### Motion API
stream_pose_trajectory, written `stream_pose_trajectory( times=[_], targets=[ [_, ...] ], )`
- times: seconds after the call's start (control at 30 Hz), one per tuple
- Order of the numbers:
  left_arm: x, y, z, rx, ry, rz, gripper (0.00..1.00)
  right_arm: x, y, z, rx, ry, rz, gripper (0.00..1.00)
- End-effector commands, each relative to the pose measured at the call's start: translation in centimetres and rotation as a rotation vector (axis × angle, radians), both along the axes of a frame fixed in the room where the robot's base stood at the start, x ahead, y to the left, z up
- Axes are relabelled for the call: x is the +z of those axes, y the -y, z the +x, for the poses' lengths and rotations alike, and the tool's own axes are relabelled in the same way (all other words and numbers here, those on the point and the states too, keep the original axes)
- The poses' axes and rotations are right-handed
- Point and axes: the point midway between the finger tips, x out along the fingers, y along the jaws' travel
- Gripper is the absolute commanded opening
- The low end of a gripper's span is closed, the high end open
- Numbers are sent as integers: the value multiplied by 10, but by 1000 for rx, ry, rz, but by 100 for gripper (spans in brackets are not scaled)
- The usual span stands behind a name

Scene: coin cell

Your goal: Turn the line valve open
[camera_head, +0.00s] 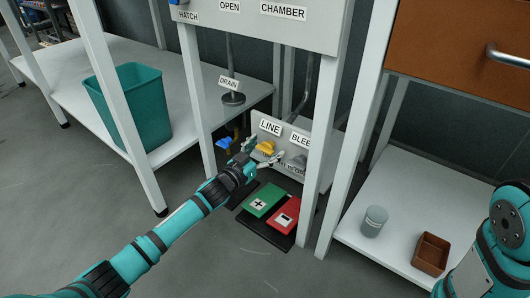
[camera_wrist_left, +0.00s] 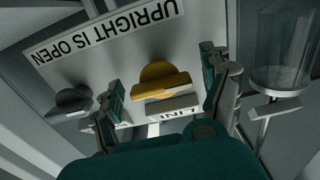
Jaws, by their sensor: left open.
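The yellow line valve handle (camera_head: 266,147) sits on a low light panel below the LINE label (camera_head: 270,127). In the left wrist view the handle (camera_wrist_left: 162,80) is a yellow bar lying roughly crosswise in the picture. My left gripper (camera_head: 257,156) reaches it from the front left. In the wrist view the open fingers (camera_wrist_left: 163,90) stand on either side of the handle, with gaps visible. A sign on the panel, upside down in that view, reads UPRIGHT IS OPEN (camera_wrist_left: 98,28). My right arm shows at the lower right, its gripper out of view.
A grey bleed handle (camera_head: 297,161) is right of the yellow one. A blue handle (camera_head: 223,142) is near the DRAIN label (camera_head: 228,83). White frame posts (camera_head: 322,165) stand close on both sides.

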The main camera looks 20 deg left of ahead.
Motion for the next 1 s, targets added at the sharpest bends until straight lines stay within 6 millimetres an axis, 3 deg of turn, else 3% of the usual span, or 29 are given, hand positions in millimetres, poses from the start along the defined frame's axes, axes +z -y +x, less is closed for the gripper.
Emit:
stream_pose_trajectory(
  times=[0.17, 0.6, 1.0],
  targets=[
    [0, 0, 0, 0, 0, 0, 81, 0, 0, 0, 0, 0, 0, 0],
    [0, 0, 0, -1, 0, 0, 25, 0, 0, 0, 0, 1, -1, 0],
    [2, 1, -1, 0, 25, 68, 24, 10, 0, 0, 0, 0, 0, 0]
  ],
)
